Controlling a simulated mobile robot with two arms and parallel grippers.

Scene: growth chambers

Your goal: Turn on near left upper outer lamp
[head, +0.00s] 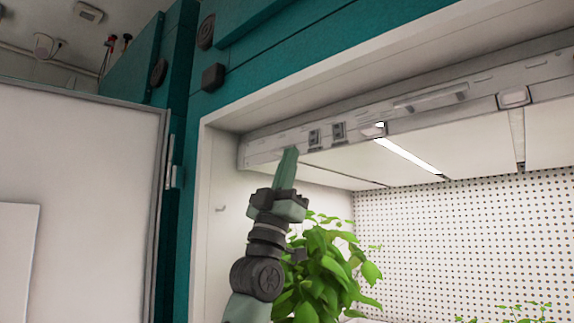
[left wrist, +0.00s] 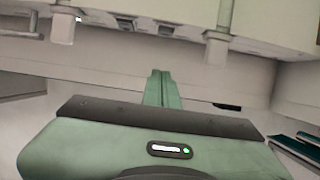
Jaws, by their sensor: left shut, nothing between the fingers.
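A pale lamp rail (head: 430,100) runs along the top of the open chamber. Two small dark-framed switches, a left one (head: 313,137) and a right one (head: 338,131), sit near its left end. My left gripper (head: 291,151) is shut and empty, pointing up, with its tips at the rail just left of and below the left switch. I cannot tell whether the tips touch the rail. In the left wrist view its shut green fingers (left wrist: 159,84) stand below pale fixtures. Which switch belongs to the named lamp is not clear. My right gripper is not in view.
A bright strip (head: 408,155) glows between pale ceiling panels (head: 465,152). A leafy green plant (head: 320,265) stands behind my left arm. A perforated back wall (head: 450,235) closes the chamber. An open white door (head: 75,180) stands at the left, beside the teal frame.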

